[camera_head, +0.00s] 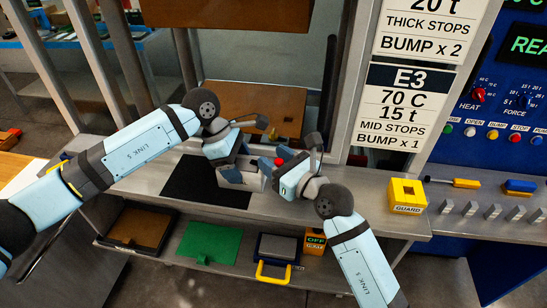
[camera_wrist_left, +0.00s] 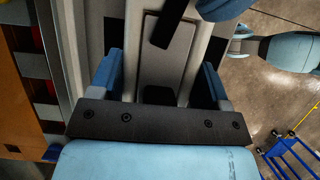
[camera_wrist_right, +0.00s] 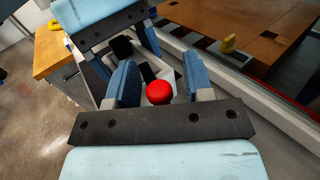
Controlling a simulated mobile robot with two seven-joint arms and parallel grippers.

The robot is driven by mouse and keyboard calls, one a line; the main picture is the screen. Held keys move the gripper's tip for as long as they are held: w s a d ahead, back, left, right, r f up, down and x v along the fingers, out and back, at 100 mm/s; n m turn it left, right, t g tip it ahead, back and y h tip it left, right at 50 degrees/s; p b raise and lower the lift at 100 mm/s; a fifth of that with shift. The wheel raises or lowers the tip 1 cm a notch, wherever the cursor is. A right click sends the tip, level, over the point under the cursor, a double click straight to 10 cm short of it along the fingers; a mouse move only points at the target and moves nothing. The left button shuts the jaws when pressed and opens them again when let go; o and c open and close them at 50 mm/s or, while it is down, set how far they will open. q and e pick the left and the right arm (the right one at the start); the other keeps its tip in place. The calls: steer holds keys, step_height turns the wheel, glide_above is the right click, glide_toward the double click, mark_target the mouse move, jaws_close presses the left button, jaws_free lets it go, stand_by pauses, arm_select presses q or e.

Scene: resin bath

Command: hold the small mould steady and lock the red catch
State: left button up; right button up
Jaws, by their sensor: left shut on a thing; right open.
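The small grey mould (camera_head: 240,178) stands on the bench at the edge of a black mat. My left gripper (camera_head: 232,166) is over it and shut on it; the left wrist view shows the grey mould (camera_wrist_left: 158,60) between the blue fingers. The red catch (camera_head: 279,161) is a round red knob on the mould's right side. In the right wrist view the red catch (camera_wrist_right: 159,92) lies between the two open blue fingers of my right gripper (camera_wrist_right: 165,85). I cannot tell whether a finger touches it.
The black mat (camera_head: 207,183) lies left of the mould. A yellow guard block (camera_head: 407,195) stands on the bench to the right. Behind is the press with a brown plate (camera_head: 255,97). A shelf below holds a green plate (camera_head: 212,243) and a yellow-handled tray (camera_head: 278,250).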

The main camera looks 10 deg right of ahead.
steer(key=shift+w+a, duration=0.15)
steer(key=shift+w, duration=0.05)
jaws_close()
steer(key=shift+w+n+g+y, duration=0.2)
steer(key=shift+n+g+y, duration=0.55)
steer(key=shift+g+y, duration=0.1)
steer(key=shift+w+n+g+y, duration=0.15)
steer(key=shift+n+g+y, duration=0.6)
steer(key=shift+y, duration=0.1)
jaws_free()
